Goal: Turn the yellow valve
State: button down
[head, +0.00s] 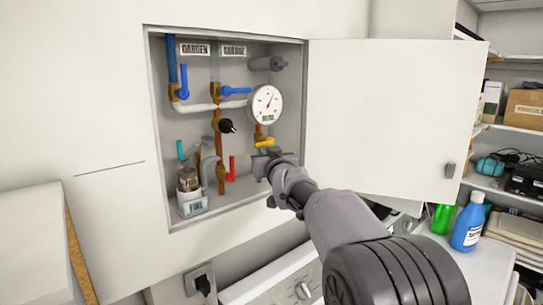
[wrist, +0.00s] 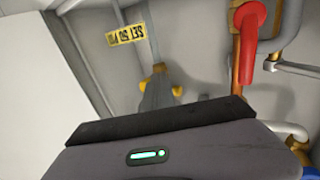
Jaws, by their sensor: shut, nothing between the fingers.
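The yellow valve (head: 264,142) has a short lever handle and sits on a pipe inside the open wall cabinet (head: 185,137), just below the round gauge (head: 265,104). My gripper (head: 264,163) is shut and empty. In the head view it is just below the yellow handle; I cannot tell whether it touches it. In the wrist view my gripper's dark body fills the lower middle. A red handle (wrist: 250,40) stands at the upper right of that view.
The cabinet door (head: 390,120) is swung open to the right. Blue handles (head: 235,91), a black knob (head: 227,126), a teal handle (head: 181,150) and a red handle (head: 232,168) are nearby. A glass jar (head: 188,180) sits at the lower left. Bottles (head: 468,222) stand at the right.

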jog(key=s+d+b, duration=0.2)
jog(key=s+d, duration=0.3)
jog(key=shift+f, duration=0.3)
jog(key=s+d+f+m+g+h+b, duration=0.2)
jog(key=s+d+f+m+h+b, duration=0.1)
jog(key=s+d+f+b, duration=0.5)
jog(key=s+d+f+m+g+h+b, duration=0.2)
jog(key=s+d+f+g+b, duration=0.3)
jog(key=s+f, duration=0.6)
jog(key=s+f+m+g+b, duration=0.1)
jog(key=s+f+b, duration=0.3)
jog(key=s+f, duration=0.7)
jog(key=s+d+f+m+g+y+b, duration=0.1)
jog(key=s+f+m+g+b, duration=0.1)
jog(key=s+f, duration=1)
jog(key=s+g+b, duration=0.1)
jog(key=s+b, duration=0.1)
jog(key=s, duration=0.4)
jog(key=shift+f+b, duration=0.2)
jog(key=shift+b, duration=0.2)
